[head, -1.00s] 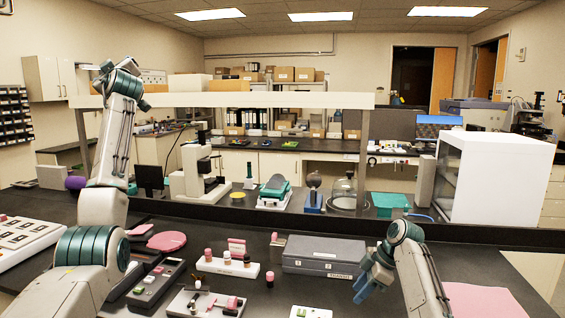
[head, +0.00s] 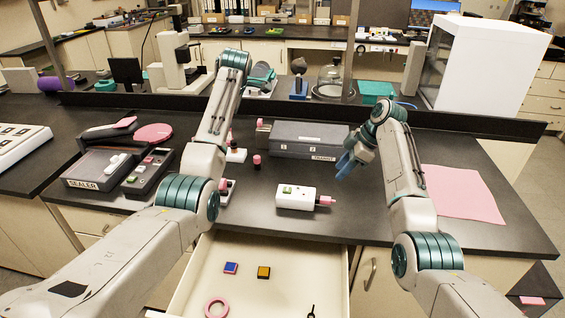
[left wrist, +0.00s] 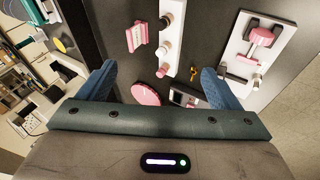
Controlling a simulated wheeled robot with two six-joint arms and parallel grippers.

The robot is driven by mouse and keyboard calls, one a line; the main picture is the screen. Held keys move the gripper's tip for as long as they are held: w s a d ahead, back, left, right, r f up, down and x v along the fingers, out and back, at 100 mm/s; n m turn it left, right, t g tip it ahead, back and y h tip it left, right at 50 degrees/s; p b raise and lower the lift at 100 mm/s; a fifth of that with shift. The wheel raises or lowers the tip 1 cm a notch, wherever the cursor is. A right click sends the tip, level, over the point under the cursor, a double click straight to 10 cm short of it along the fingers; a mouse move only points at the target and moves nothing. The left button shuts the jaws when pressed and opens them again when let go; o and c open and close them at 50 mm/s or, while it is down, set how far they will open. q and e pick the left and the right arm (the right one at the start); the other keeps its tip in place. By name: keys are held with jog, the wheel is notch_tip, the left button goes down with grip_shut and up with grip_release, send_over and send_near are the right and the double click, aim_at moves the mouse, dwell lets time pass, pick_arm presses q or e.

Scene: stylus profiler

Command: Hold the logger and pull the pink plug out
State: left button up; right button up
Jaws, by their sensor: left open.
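The logger (head: 294,197) is a white box with a small green display, lying on the dark bench near its front edge. The pink plug (head: 327,200) sits at its right end. My right gripper (head: 346,168), with blue fingers, is above the bench, beyond and a little right of the plug, and touches neither. Its finger gap is unclear. In the left wrist view, my left gripper (left wrist: 160,88) is open and empty. The logger cannot be made out there.
A grey case (head: 300,135) lies behind the logger. A pink mat (head: 460,192) lies at right. An open drawer (head: 250,290) below the bench holds small blocks and a pink ring. A sealer (head: 95,170) stands at left. White racks (left wrist: 265,50) with pink pieces show in the left wrist view.

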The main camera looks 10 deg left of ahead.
aim_at(282, 190)
pick_arm(q)
jog(key=s+d+f+g+h, duration=0.1)
jog(key=s+d+f+g, duration=0.1)
jog(key=s+d+f, duration=0.1)
jog(key=s+d+f+g+h, duration=0.1)
jog(key=s+d+f, duration=0.2)
jog(key=d+f, duration=0.2)
jog(key=s+d+f+g+h, duration=0.1)
jog(key=s+d+f+g, duration=0.1)
jog(key=d+f, duration=0.3)
jog(key=shift+s+d+g, duration=0.1)
jog(key=shift+s+d, duration=0.2)
jog(key=shift+d, duration=0.3)
jog(key=shift+s+d+g, duration=0.1)
jog(key=shift+s+d, duration=0.15)
jog(key=shift+d, duration=0.35)
jog(key=shift+s+d+g, duration=0.1)
jog(key=shift+s+d, duration=0.2)
jog(key=shift+d, duration=0.3)
jog(key=shift+f, duration=0.35)
notch_tip(282, 190, down, 10)
jog(key=shift+f, duration=0.1)
jog(key=c, duration=1.8)
jog(key=shift+o, duration=0.2)
